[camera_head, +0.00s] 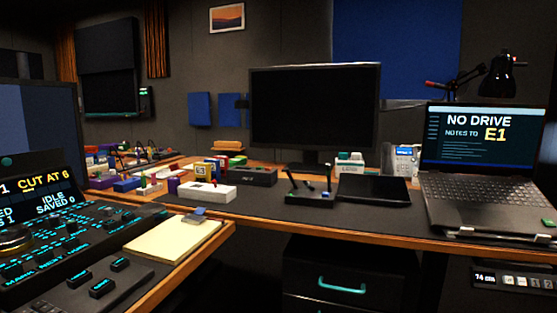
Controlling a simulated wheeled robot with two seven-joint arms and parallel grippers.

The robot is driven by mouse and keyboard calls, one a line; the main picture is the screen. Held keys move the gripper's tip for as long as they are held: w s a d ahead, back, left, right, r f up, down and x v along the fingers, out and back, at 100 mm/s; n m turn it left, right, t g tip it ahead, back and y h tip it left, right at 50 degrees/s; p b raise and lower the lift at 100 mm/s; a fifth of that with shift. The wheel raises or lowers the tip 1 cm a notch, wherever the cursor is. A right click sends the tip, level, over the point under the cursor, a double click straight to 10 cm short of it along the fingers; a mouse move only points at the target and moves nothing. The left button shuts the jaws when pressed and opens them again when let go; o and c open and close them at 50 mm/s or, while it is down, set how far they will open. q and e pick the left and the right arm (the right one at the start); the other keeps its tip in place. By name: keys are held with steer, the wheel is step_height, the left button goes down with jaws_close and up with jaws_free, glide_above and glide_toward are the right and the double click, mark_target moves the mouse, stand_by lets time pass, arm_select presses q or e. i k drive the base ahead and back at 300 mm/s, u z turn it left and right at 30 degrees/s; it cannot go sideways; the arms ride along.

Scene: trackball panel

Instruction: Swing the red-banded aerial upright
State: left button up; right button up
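A small black device (310,197) with thin dark stalks rising from it stands on the middle of the desk, in front of the monitor. One stalk (291,178) leans to the left; the stalks look like aerials. I cannot make out a red band on any of them at this size. Neither of my grippers is in view.
A dark tray (373,189) and an open laptop (480,165) are right of the device. A white box (207,191) and several small coloured blocks are to its left. A monitor (313,107) stands behind. A control panel (60,240) and yellow notepad (173,238) fill the near left.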

mark_target(288, 173)
steer(key=z, duration=0.55)
steer(key=k, duration=0.65)
steer(key=z, duration=0.8)
steer(key=i, duration=1.65)
steer(key=u, duration=0.8)
